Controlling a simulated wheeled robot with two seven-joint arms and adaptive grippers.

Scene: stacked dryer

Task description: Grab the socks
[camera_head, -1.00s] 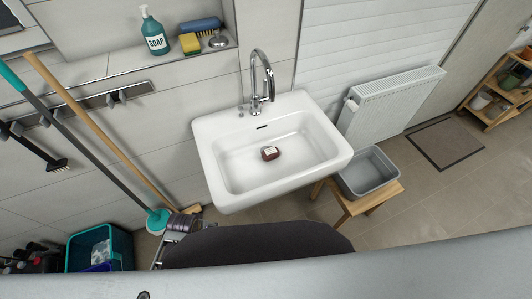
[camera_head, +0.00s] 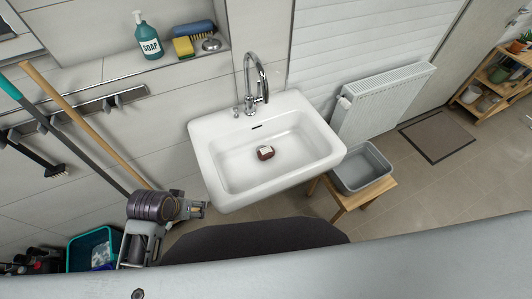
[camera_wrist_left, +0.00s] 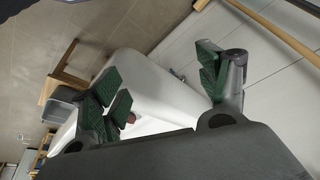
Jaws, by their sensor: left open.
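A small dark red-brown item (camera_head: 265,153) with a white patch lies in the basin of the white sink (camera_head: 215,155). I cannot tell whether it is the socks; nothing else in view is clearly socks. My left gripper (camera_head: 204,210) is just left of the sink's front corner, apart from the red-brown item. In the left wrist view, my left gripper (camera_wrist_left: 161,80) has its green-padded fingers spread wide with nothing held between them. The red-brown item shows small there (camera_wrist_left: 131,117), beside the left finger. My right gripper is not in view.
A chrome faucet (camera_head: 252,85) rises behind the basin. A grey tub (camera_head: 361,170) stands on a wooden stool right of the sink, by a white radiator (camera_head: 385,100). Broom handles (camera_head: 85,115) lean at left above a teal bin (camera_head: 78,258).

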